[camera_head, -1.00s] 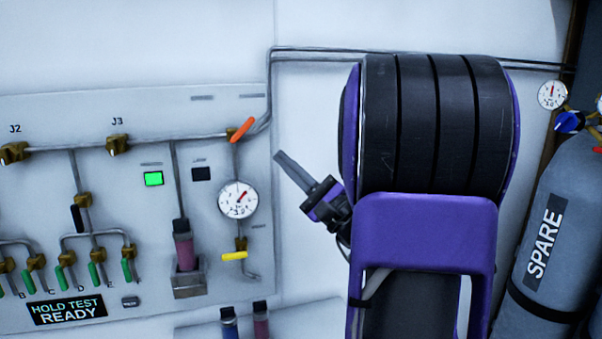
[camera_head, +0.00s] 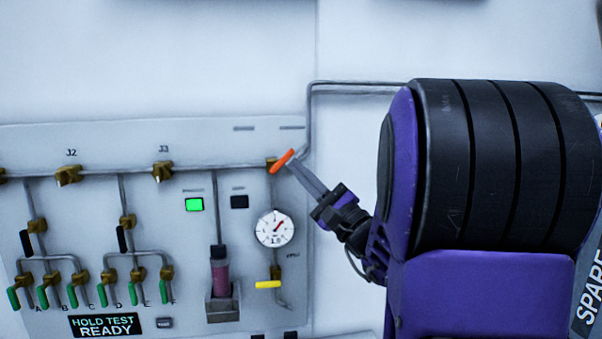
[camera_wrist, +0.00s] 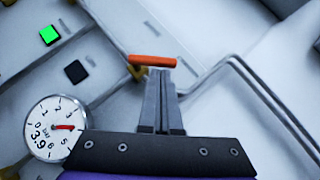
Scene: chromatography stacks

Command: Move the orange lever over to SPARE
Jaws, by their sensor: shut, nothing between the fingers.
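The orange lever (camera_head: 281,161) sits on a brass valve at the upper right of the wall panel, tilted up to the right. It also shows in the wrist view (camera_wrist: 152,61), just beyond my fingertips. My gripper (camera_head: 292,166) is shut and empty, with its fingertips at the lever's right side in the head view. In the wrist view the closed fingers (camera_wrist: 161,72) end right at the lever; I cannot tell for sure whether they touch it.
A round gauge (camera_head: 274,228) and a yellow lever (camera_head: 268,284) are below the orange lever. A green light (camera_head: 194,204) and a dark square are to the left. Several green levers line the lower left. A pipe (camera_head: 309,120) bends up and right near my gripper.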

